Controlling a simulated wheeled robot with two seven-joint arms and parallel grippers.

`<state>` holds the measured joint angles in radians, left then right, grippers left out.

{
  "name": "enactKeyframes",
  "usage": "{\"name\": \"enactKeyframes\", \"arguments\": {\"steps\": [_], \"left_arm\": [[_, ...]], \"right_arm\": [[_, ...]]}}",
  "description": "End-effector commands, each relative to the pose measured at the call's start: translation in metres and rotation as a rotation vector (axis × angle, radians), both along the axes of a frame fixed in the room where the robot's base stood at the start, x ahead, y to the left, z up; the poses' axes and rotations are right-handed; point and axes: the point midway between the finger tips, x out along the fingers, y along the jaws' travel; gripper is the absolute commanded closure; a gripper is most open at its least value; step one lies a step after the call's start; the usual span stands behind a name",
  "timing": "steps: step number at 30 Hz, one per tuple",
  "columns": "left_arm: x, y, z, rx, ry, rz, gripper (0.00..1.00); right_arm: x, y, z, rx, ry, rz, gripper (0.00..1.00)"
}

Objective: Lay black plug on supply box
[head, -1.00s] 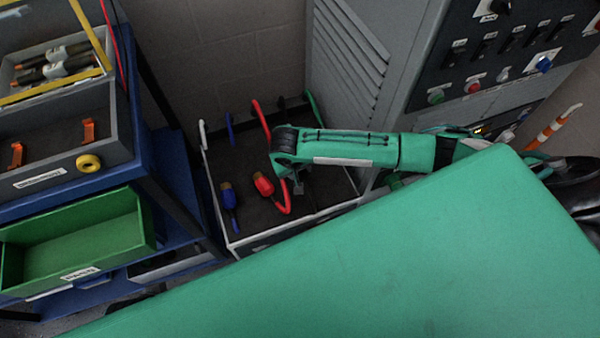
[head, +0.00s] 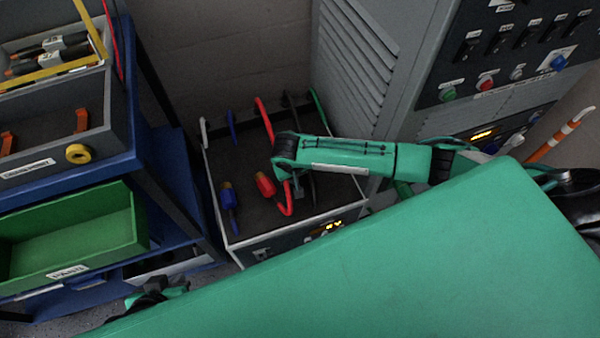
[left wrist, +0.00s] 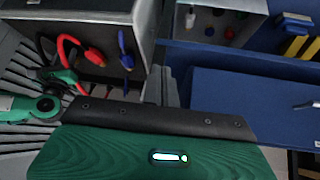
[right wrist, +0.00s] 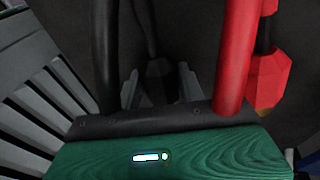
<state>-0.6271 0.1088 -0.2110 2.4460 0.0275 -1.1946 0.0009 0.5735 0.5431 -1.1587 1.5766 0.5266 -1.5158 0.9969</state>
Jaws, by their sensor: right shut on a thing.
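The supply box (head: 240,190) has a dark top and pale rim, and stands on the floor between the blue rack and the grey cabinet. My right gripper (head: 298,188) is low over its top, mostly behind my own arm. In the right wrist view its fingers (right wrist: 160,92) close on the dark black plug (right wrist: 158,72), whose black cable runs upward. Whether the plug touches the box top is unclear. My left gripper (left wrist: 162,85) looks shut and empty in the left wrist view, away from the box.
A red plug (head: 265,184) and a blue plug (head: 228,196) lie on the box top, left of my right gripper. Red, blue, white and green cables rise at the back. A green bin (head: 70,235) sits on the blue rack. The grey cabinet (head: 370,60) is close behind.

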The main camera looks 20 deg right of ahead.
Motion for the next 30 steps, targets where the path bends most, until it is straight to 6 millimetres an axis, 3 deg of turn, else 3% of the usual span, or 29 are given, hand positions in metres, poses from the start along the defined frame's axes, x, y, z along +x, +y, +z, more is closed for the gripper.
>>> {"name": "enactKeyframes", "arguments": {"steps": [5,6,9,10,22,30], "left_arm": [[0.0,0.0,0.0,0.0,0.0,0.0,1.0],[0.0,0.0,0.0,0.0,0.0,0.0,1.0],[0.0,0.0,0.0,0.0,0.0,0.0,1.0],[0.0,0.0,0.0,0.0,0.0,0.0,1.0],[-0.002,0.002,0.002,0.006,0.014,0.002,1.0],[-0.019,0.026,0.013,0.07,0.154,0.037,1.0]], "right_arm": [[0.0,0.0,0.0,0.001,-0.001,0.0,0.9],[0.0,0.0,0.0,0.001,-0.001,0.0,0.57],[0.0,0.0,0.0,0.001,-0.001,0.0,0.37],[0.0,0.0,0.0,0.001,-0.001,0.0,0.35],[-0.001,0.002,0.007,0.003,-0.001,0.002,0.35],[-0.005,0.012,0.051,0.003,-0.002,0.001,0.35]]}}
